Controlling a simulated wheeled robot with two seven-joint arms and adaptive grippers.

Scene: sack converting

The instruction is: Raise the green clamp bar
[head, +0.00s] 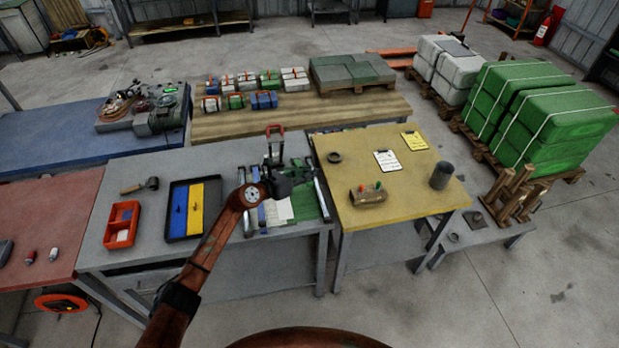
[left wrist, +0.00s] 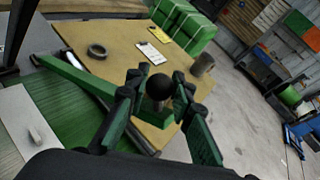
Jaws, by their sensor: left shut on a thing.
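My left gripper (head: 303,173) is over the right side of a clamp fixture on the grey bench. In the left wrist view, the gripper (left wrist: 158,80) has its fingers either side of a black ball knob (left wrist: 160,87) on a metal stem, shut on it. The green clamp bar (left wrist: 75,75) runs from the upper left toward the fingers, above a green sheet (left wrist: 62,108). In the head view the gripper and wrist cover much of the bar. My right gripper is not in view.
A yellow table (head: 400,210) stands right of the fixture, with a black ring (head: 334,157), clipboards and a grey cylinder (head: 441,176). On the grey bench (head: 150,168) are a blue and yellow tray (head: 167,235), a red bin (head: 113,241) and a mallet (head: 151,183).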

